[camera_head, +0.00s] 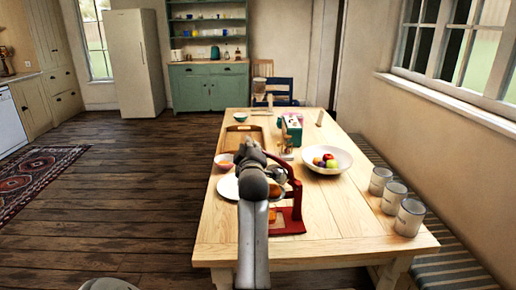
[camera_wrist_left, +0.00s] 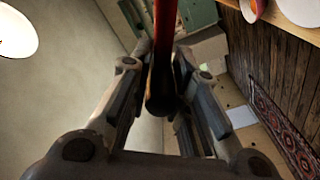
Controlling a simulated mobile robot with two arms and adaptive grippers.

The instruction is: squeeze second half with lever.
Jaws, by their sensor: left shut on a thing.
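A red citrus press (camera_head: 292,214) stands on the near part of the wooden table (camera_head: 335,235). My left gripper (camera_head: 250,152) is at the raised end of its lever (camera_head: 279,163); my arm hides part of the press. In the left wrist view, the fingers of my left gripper (camera_wrist_left: 163,98) are shut on the dark end of the red lever (camera_wrist_left: 165,35). An orange piece (camera_head: 273,191) shows at the press, and another orange piece (camera_head: 271,216) is low beside my arm. I cannot tell how they sit. My right gripper is not in view.
A white plate (camera_head: 228,187) lies left of the press, partly hidden by my arm. A small bowl (camera_head: 223,161), a wooden tray (camera_head: 240,137) and a fruit bowl (camera_head: 341,164) stand farther back. Several mugs (camera_head: 394,195) line the right edge. The near right tabletop is clear.

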